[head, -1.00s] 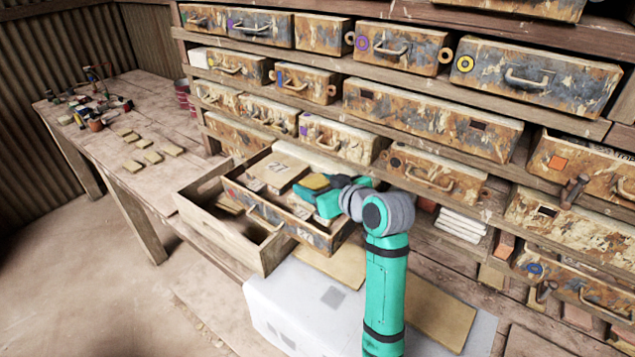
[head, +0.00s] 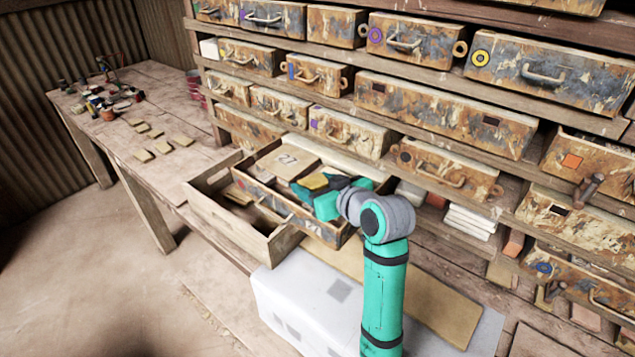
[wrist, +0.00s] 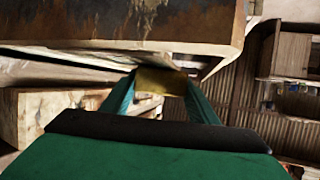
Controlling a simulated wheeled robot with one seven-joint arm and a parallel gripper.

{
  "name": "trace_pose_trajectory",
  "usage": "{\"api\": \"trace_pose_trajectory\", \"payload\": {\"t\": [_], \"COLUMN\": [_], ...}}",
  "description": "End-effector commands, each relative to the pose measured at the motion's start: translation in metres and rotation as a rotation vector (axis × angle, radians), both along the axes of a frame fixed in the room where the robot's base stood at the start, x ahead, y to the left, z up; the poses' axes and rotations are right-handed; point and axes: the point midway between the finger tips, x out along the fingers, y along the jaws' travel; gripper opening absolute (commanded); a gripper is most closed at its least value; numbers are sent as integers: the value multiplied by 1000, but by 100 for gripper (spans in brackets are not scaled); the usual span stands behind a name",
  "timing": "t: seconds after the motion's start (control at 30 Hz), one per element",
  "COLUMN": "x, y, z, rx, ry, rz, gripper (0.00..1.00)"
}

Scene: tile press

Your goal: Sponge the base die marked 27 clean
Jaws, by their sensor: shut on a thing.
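The base die marked 27 (head: 288,163) is a flat beige block lying in the left part of an open, paint-worn drawer (head: 278,206). Its number faces up. My gripper (head: 318,183) is over the drawer, just right of the die, shut on a yellow sponge (head: 313,181). The sponge is near the die's right edge; I cannot tell if they touch. In the wrist view the sponge (wrist: 160,82) sits between my teal fingers. The die is not clearly seen there. My gripper and arm hide part of the drawer's right side.
A plain wooden box (head: 236,215) stands against the drawer's left side. Racks of worn drawers (head: 440,115) rise behind. A white block (head: 300,308) is below. The side bench (head: 150,110) holds several tan tiles and small clutter.

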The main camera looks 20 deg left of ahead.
Motion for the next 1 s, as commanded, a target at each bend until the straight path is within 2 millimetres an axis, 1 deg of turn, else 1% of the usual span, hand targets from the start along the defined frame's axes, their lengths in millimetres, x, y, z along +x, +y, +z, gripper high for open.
{"api": "trace_pose_trajectory", "payload": {"t": [0.27,0.6,1.0], "x": [1,0,0], "y": [0,0,-3], "z": [2,13,13], "rx": [0,0,1], "ry": [-2,-3,-2], "rz": [-1,1,-1], "gripper": [33,33,33]}}
